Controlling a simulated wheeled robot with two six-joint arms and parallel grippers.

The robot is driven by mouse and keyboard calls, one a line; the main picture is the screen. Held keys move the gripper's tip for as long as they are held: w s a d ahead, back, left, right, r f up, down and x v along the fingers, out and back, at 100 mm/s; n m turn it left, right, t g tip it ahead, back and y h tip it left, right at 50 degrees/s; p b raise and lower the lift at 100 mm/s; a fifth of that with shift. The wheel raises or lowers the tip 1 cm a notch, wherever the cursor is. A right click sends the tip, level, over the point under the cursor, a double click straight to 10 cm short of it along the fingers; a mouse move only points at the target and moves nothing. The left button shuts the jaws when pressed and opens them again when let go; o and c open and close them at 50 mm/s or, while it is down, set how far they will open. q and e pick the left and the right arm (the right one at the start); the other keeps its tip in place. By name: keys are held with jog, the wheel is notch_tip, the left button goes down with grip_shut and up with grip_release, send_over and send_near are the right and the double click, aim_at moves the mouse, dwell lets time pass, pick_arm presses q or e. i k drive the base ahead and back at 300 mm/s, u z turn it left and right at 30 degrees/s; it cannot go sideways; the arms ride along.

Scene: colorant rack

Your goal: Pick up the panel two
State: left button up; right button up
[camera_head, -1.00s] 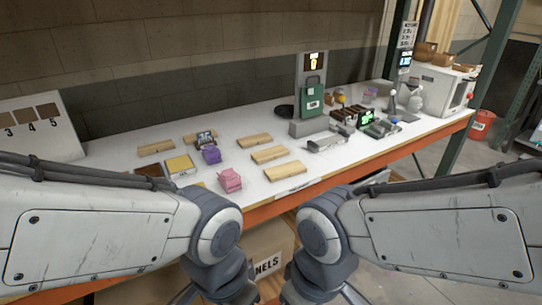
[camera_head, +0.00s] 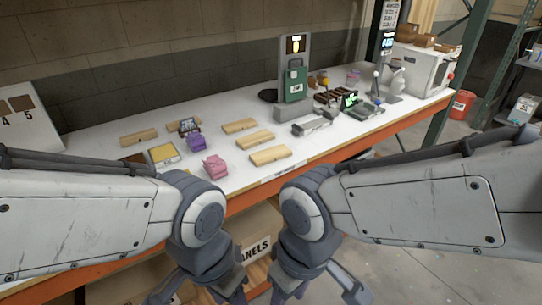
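Several light wooden panels lie on the white bench: one at the left (camera_head: 139,137), and a back (camera_head: 241,126), a middle (camera_head: 255,139) and a front one (camera_head: 270,155) at the centre. I see no readable numbers on them, so I cannot tell which is panel two. A box marked "PANELS" (camera_head: 255,246) sits under the bench, partly hidden by my arms. My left gripper (camera_head: 203,297) and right gripper (camera_head: 318,292) hang low at the bottom edge, in front of the bench and away from the panels. Their fingers look spread, with nothing visible between them.
Pink (camera_head: 215,167) and purple (camera_head: 196,143) blocks and a yellow-topped tray (camera_head: 163,153) lie left of the centre panels. A green device on a stand (camera_head: 295,83) is behind. A machine (camera_head: 420,70) stands far right. An orange bench edge (camera_head: 330,157) runs along the front.

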aim_at(265, 157)
jog(key=z, duration=0.55)
jog(key=i, duration=1.5)
jog(key=u, duration=0.8)
